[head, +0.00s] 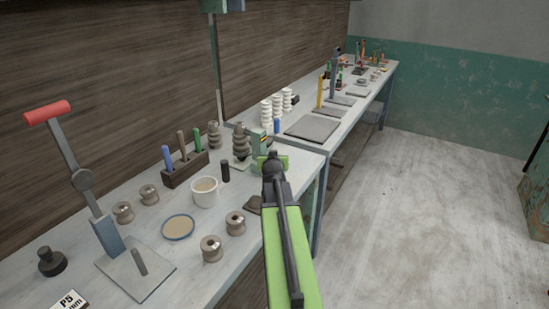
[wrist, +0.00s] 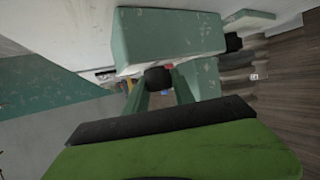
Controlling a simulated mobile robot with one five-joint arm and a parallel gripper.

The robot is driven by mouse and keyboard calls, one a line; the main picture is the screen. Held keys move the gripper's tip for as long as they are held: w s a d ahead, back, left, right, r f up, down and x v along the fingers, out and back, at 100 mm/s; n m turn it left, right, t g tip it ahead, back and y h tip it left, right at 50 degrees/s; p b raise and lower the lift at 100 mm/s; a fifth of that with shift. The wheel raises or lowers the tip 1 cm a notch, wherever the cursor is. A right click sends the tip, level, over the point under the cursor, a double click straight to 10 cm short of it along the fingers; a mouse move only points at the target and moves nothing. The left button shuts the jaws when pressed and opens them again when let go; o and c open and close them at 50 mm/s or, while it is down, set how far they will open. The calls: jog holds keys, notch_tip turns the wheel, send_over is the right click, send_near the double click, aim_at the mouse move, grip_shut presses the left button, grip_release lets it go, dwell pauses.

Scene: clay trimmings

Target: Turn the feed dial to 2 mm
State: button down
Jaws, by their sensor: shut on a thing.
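A pale green machine (head: 259,141) stands near the right end of the closer bench. In the wrist view its worn green body (wrist: 170,35) fills the upper middle. A dark round knob (wrist: 157,78), which looks like the feed dial, sits between my fingers, with a small red mark (wrist: 169,66) beside it. My gripper (wrist: 158,84) is shut on this dial; it also shows in the head view (head: 271,162), in front of the machine. The dial is hidden there by my gripper and arm. I cannot read any scale or the dial's setting.
A white cup (head: 205,192), a black cylinder (head: 225,172) and a blue-rimmed dish (head: 178,228) stand left of my arm. A lever press with a red handle (head: 48,111) stands at far left. The floor (head: 420,200) on the right is clear.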

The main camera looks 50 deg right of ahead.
jog(key=m+g+h, duration=0.2)
jog(key=m+g, duration=0.1)
jog(key=m+g+h, duration=0.1)
jog(key=shift+w+a+m+g, duration=0.1)
jog(key=shift+w+m+g, duration=0.15)
jog(key=shift+m+g, duration=0.15)
jog(key=shift+s+f+m+g+h, duration=0.1)
jog(key=shift+m+g+h, duration=0.2)
jog(key=shift+m+g, duration=1.35)
jog(key=shift+g, duration=0.25)
jog(key=c, duration=1.1)
grip_release()
jog(key=shift+a, duration=0.1)
jog(key=shift+o, duration=0.2)
